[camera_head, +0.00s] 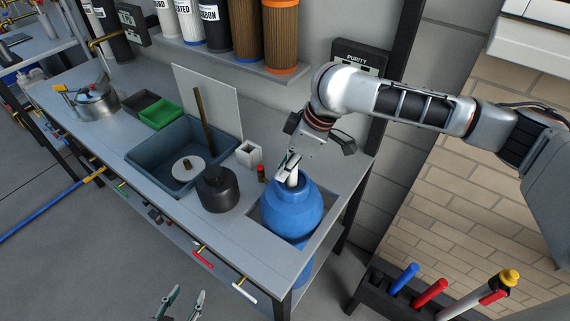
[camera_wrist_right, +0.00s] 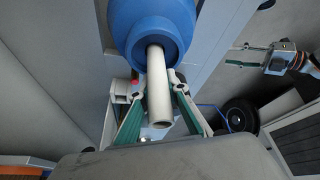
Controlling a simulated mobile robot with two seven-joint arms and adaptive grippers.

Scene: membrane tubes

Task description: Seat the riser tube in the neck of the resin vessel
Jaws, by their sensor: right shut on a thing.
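The blue resin vessel (camera_head: 291,210) stands upright in a cut-out at the right end of the bench; its blue neck also shows in the right wrist view (camera_wrist_right: 133,63). The white riser tube (camera_head: 292,179) is at the neck, its lower end inside the mouth in the wrist view (camera_wrist_right: 159,100). How deep it sits is hidden. My right gripper (camera_head: 287,168) is shut on the tube above the neck, its green-padded fingers on either side in the wrist view (camera_wrist_right: 163,103). My left gripper (camera_head: 182,304) is open and empty, low in front of the bench.
A black round vessel (camera_head: 216,188), a small red-capped vial (camera_head: 262,174) and a white block holder (camera_head: 249,154) stand left of the resin vessel. A tool rack (camera_head: 383,289) stands at lower right.

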